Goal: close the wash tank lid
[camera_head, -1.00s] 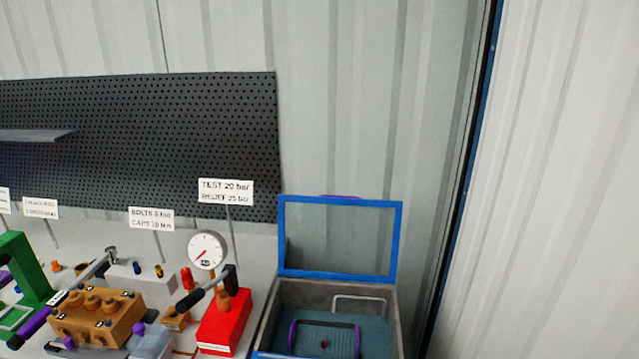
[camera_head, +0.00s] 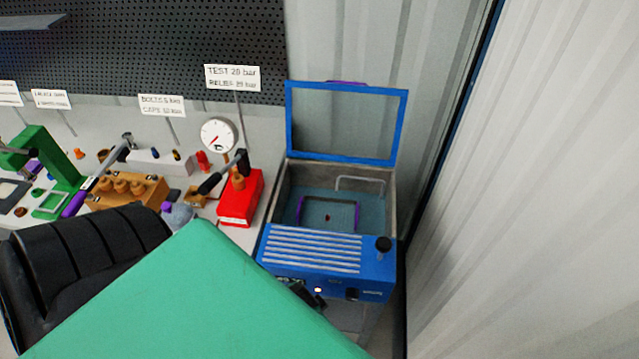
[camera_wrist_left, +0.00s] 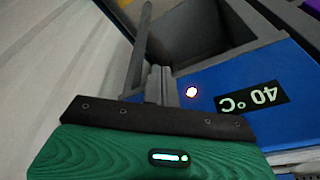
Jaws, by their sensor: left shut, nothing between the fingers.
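The blue wash tank (camera_head: 383,268) stands at the right end of the bench. Its lid (camera_head: 402,125), a blue frame with a clear pane, stands open and upright at the back. A purple handle (camera_head: 345,83) is on the lid's top edge. My left gripper (camera_head: 314,297) is shut and empty, low in front of the tank's front panel and mostly hidden behind my green arm link. In the left wrist view the blue panel (camera_wrist_left: 215,75) shows close up with a lit lamp and a 40 °C label. Whether the gripper touches it, I cannot tell. My right gripper is not in view.
Inside the tank is a basket with a purple-and-dark handle (camera_head: 330,201). A black knob (camera_head: 383,244) stands on the slotted front top. A red pump (camera_head: 240,198) with a lever and gauge (camera_head: 218,135) stands left of the tank. A corrugated wall (camera_head: 540,200) is close on the right.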

